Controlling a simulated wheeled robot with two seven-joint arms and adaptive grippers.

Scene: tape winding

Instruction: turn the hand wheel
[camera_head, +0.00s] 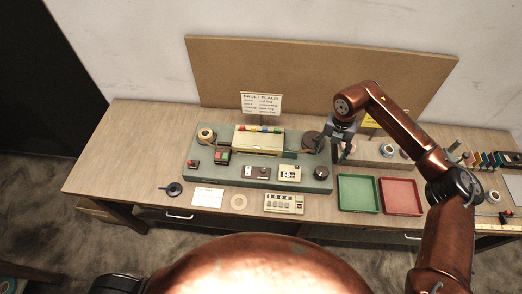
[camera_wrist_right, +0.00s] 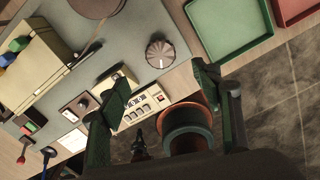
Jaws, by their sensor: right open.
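A grey-green machine base (camera_head: 215,172) stands on the table. At its right end is a brown round disc (camera_head: 312,141). A ridged dark knob (camera_head: 321,172) sits in front of the disc. The knob (camera_wrist_right: 160,53) and part of the disc (camera_wrist_right: 95,6) also show in the right wrist view. I cannot tell for certain which of these two is the hand wheel. My right gripper (camera_head: 340,146) is above the base's right end, beside the disc. In the right wrist view its fingers (camera_wrist_right: 162,80) are spread and empty, apart from the knob. My left gripper is not in view.
A green tray (camera_head: 358,208) and a red tray (camera_head: 417,196) lie right of the base. A fault flags sign (camera_head: 261,103) stands behind it. A counter box (camera_head: 284,204), a tan ring (camera_head: 239,202) and a white card (camera_head: 208,197) lie in front.

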